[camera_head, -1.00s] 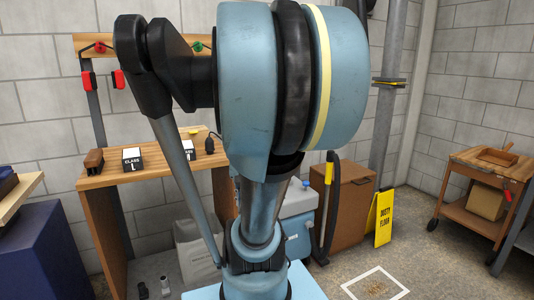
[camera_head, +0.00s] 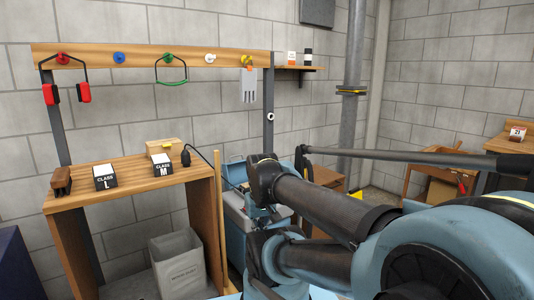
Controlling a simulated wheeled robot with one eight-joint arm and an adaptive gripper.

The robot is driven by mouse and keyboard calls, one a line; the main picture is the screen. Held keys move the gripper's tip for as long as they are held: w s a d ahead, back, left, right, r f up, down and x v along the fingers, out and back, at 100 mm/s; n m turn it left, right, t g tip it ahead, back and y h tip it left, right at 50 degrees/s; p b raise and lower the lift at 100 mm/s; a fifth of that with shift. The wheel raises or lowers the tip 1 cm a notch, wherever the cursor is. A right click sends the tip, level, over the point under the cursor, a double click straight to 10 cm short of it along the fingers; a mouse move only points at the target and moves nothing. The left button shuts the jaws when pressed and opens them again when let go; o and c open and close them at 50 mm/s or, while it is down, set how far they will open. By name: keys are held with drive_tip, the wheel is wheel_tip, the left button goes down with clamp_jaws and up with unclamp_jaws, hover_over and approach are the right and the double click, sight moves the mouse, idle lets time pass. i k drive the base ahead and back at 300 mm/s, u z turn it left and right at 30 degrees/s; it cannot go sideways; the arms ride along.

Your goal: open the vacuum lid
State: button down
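The vacuum (camera_head: 236,234) stands on the floor near the middle of the camera view, with a blue body and a grey-white upper part (camera_head: 235,203). My arm crosses in front of its right side and hides much of it, so I cannot tell whether its lid is open or closed. My gripper cannot be made out in this view; only arm links and large blue joints show, reaching from the lower middle to the right edge.
A wooden bench (camera_head: 130,185) at left carries boxes marked L and M (camera_head: 162,164). A grey bin (camera_head: 179,263) stands beneath it, and a broom-like pole (camera_head: 218,215) stands beside the vacuum. A grey pipe (camera_head: 352,90) runs up the wall. A wooden cart (camera_head: 434,165) is at right.

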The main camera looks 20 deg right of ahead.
sight(235, 172)
drive_tip(key=z, duration=2.4)
drive_tip(key=i, duration=0.8)
drive_tip(key=u, duration=2.7)
drive_tip(key=i, duration=0.7)
